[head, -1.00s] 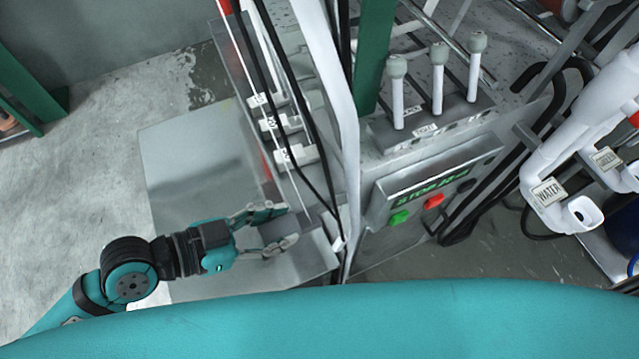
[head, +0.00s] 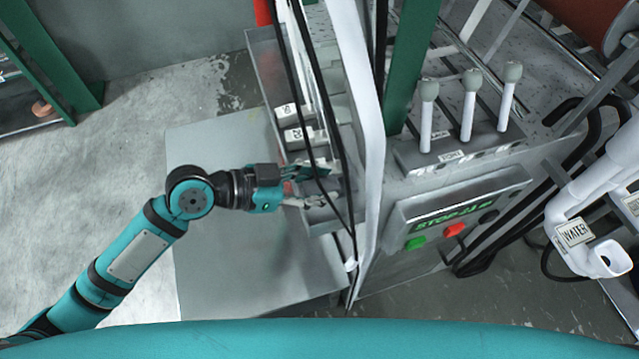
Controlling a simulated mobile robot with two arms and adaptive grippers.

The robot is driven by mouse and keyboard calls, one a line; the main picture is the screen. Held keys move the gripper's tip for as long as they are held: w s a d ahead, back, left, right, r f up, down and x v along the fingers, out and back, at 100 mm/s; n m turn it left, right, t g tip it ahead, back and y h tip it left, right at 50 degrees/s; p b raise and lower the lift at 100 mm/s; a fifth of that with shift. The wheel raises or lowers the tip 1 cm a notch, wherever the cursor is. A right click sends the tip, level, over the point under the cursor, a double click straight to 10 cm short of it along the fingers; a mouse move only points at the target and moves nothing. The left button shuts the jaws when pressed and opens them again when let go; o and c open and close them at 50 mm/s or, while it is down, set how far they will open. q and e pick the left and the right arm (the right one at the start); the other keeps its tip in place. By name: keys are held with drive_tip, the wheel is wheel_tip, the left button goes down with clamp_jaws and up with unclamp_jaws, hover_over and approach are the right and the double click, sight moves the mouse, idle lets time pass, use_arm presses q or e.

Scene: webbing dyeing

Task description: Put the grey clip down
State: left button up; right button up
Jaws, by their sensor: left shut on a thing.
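My left gripper (head: 318,186) reaches in from the left and is shut on the grey clip (head: 308,187), which shows only partly between the fingers. The gripper and clip are over the near part of a long grey tray (head: 266,66) with labelled compartments. Black cables pass in front of the fingertips and partly hide them. I cannot tell whether the clip touches the tray. My right gripper is not in view.
Black cables (head: 322,110) and a white post (head: 362,110) stand right beside the tray. A control box with a green button (head: 416,243) and red button (head: 453,230) and several levers (head: 467,105) are to the right. A grey flat surface (head: 225,255) lies clear below my arm.

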sight(319, 191)
use_arm(q)
drive_tip(key=shift+w+d+f, duration=0.15)
drive_tip(key=shift+w+f, duration=0.05)
drive_tip(key=shift+w, duration=0.55)
wheel_tip(319, 191, down, 3)
drive_tip(key=shift+s+p, duration=0.1)
drive_tip(key=shift+p, duration=0.45)
drive_tip(key=shift+f, duration=0.15)
drive_tip(key=shift+f, duration=0.1)
drive_tip(key=shift+f+b, duration=0.15)
drive_tip(key=shift+b, duration=0.15)
drive_tip(key=shift+f+b, duration=0.4)
drive_tip(key=shift+b, duration=0.1)
drive_tip(key=o, duration=1.2)
drive_tip(key=shift+s, duration=0.1)
drive_tip(key=shift+c, duration=0.2)
drive_tip(key=shift+f, duration=0.1)
